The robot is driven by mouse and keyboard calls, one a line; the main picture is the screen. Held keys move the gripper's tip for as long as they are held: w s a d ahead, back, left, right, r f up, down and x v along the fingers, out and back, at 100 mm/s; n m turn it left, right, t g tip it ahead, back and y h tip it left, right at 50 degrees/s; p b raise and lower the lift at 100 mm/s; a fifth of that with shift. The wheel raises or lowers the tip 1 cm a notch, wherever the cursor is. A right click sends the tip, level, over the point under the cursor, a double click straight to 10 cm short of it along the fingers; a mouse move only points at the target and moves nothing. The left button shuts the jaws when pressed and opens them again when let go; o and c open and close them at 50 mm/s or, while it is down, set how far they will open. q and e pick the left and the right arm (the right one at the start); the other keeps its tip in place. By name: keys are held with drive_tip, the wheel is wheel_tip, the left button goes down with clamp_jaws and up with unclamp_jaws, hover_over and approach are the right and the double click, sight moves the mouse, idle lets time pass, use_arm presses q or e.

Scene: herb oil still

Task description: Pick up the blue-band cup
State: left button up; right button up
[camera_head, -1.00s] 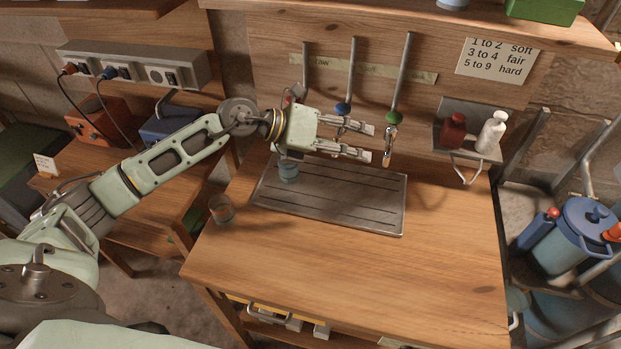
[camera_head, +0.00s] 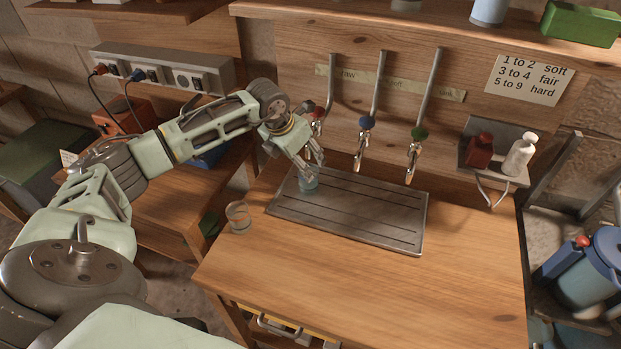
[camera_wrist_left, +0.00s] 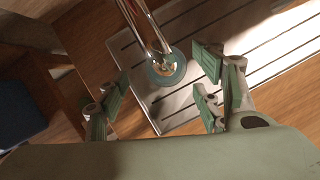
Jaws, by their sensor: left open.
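The blue-band cup (camera_head: 309,182) stands upright on the left end of the metal drip tray (camera_head: 378,232), below the left tap. In the left wrist view the cup (camera_wrist_left: 166,74) appears as a clear round vessel with a blue-green ring. My left gripper (camera_head: 313,163) points down just above the cup and partly hides it. In the wrist view the fingers of my left gripper (camera_wrist_left: 160,84) are apart, with the cup showing between them. I cannot tell whether they touch it. My right gripper is out of view.
The front worktop (camera_head: 365,285) is clear.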

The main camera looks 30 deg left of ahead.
use_arm(q)
drive_tip(key=x, duration=0.1)
drive_tip(key=p+x, duration=0.2)
drive_tip(key=x, duration=0.1)
drive_tip(key=shift+s+d+f, duration=0.2)
drive_tip(key=shift+s+d, duration=0.1)
drive_tip(key=shift+w+f, duration=0.2)
drive_tip(key=shift+f, duration=0.2)
drive_tip(key=shift+s, duration=0.1)
drive_tip(key=c, duration=1.3)
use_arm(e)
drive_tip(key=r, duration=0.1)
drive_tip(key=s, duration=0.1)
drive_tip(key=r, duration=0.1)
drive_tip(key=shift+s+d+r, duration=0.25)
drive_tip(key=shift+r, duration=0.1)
use_arm(q)
drive_tip(key=shift+r, duration=0.3)
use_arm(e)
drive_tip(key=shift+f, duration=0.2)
use_arm(q)
drive_tip(key=s+d+r+b, duration=0.1)
drive_tip(key=s+b, duration=0.3)
drive_tip(key=s, duration=0.4)
drive_tip(key=s+d+r+b, duration=0.2)
drive_tip(key=s+b, duration=0.3)
drive_tip(key=s, duration=0.4)
drive_tip(key=shift+d, duration=0.55)
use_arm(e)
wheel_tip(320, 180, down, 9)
